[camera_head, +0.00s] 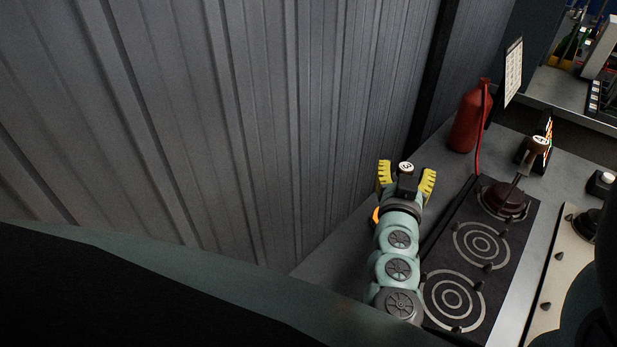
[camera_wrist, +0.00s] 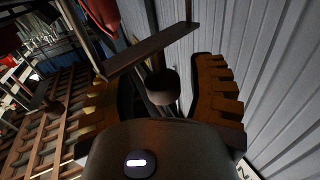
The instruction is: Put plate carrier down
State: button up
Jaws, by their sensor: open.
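My gripper (camera_head: 406,180) is open, with its two yellow fingers spread, beside the ribbed grey wall. A dark upright handle with a white numbered top (camera_head: 406,166), apparently a plate carrier's, stands between or just beyond the fingers. In the wrist view a dark round knob (camera_wrist: 163,87) sits between the fingers of my gripper (camera_wrist: 163,76), with gaps on both sides. A dark flat bar (camera_wrist: 150,52) lies just beyond it. The carrier's lower part is hidden. A second, similar handle with a white top (camera_head: 539,144) leans over a dark red round piece (camera_head: 505,198).
A black mat (camera_head: 462,222) with ringed circles lies right of my arm; the dark red piece covers its far circle. A red extinguisher (camera_head: 466,122) stands behind. A pale panel with pegs (camera_head: 549,292) lies further right. The grey wall (camera_head: 290,120) is close on the left.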

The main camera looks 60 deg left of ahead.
jog(key=shift+s+d, duration=0.15)
jog(key=shift+s, duration=0.2)
jog(key=b+v, duration=0.1)
jog(key=v, duration=1)
jog(key=shift+s+d, duration=0.1)
jog(key=shift+d, duration=0.05)
